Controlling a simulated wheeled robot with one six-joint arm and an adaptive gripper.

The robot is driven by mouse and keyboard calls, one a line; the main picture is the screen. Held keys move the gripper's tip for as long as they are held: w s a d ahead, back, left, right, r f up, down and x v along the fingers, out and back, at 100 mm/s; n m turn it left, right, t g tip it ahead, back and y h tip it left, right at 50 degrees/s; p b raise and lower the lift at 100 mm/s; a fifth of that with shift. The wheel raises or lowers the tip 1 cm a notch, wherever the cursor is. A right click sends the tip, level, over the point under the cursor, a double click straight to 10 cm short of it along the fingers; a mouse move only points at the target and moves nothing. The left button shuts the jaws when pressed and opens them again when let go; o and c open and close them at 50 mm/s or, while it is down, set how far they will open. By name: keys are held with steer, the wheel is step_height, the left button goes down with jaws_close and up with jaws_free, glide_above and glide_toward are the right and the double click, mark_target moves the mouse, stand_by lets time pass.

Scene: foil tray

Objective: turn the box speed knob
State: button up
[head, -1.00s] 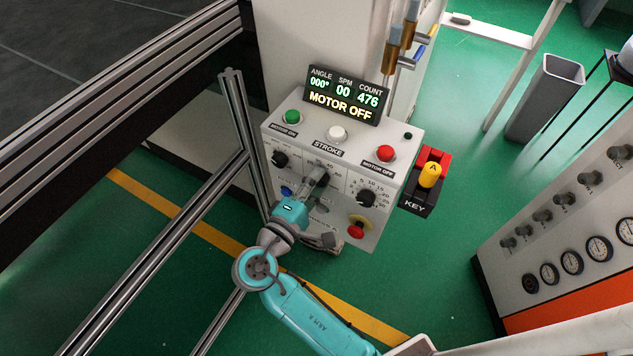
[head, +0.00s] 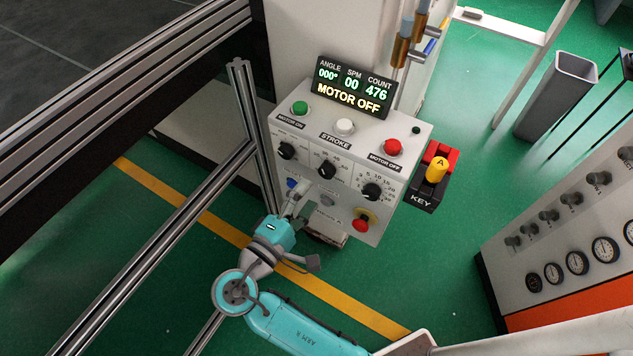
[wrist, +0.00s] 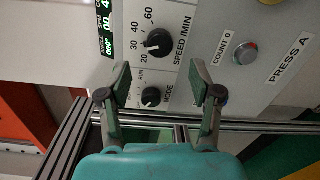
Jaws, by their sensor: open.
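The speed knob (wrist: 157,43) is black and round, on the pale control box (head: 275,130), above the label SPEED /MIN. In the wrist view its pale mark seems to point to the side of 20 and 30. In the head view it is the middle knob (head: 326,170) of three. My gripper (wrist: 162,82) is open and empty, its fingertips apart. In the head view my gripper (head: 296,204) is below and left of the speed knob, near the box's lower left. The black mode knob (wrist: 150,96) shows between the fingers.
A blue button (head: 292,183) is close to my gripper. A red mushroom button (head: 362,223) is at the box's lower right, and a yellow key switch (head: 437,169) stands beside the box. A metal rail (head: 255,130) runs up along the box's left.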

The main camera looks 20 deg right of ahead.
steer(key=shift+v, duration=2.5)
steer(key=d+f+n+t+y, duration=0.2)
steer(key=d+f+n+y, duration=0.25)
steer(key=d+f, duration=0.4)
steer(key=s+d+f+m+y, duration=0.1)
steer(key=s+d+f+y, duration=0.1)
steer(key=s+f+y, duration=0.65)
steer(key=s+a+r+m+y, duration=0.15)
steer(key=s+m, duration=0.35)
steer(key=s, duration=0.8)
steer(key=s+d+r+m+t, duration=0.1)
steer(key=s+r+m+t, duration=0.1)
steer(key=s+r+m, duration=0.5)
step_height(320, 180, up, 4)
steer(key=shift+f+t, duration=0.1)
steer(key=shift+t, duration=0.3)
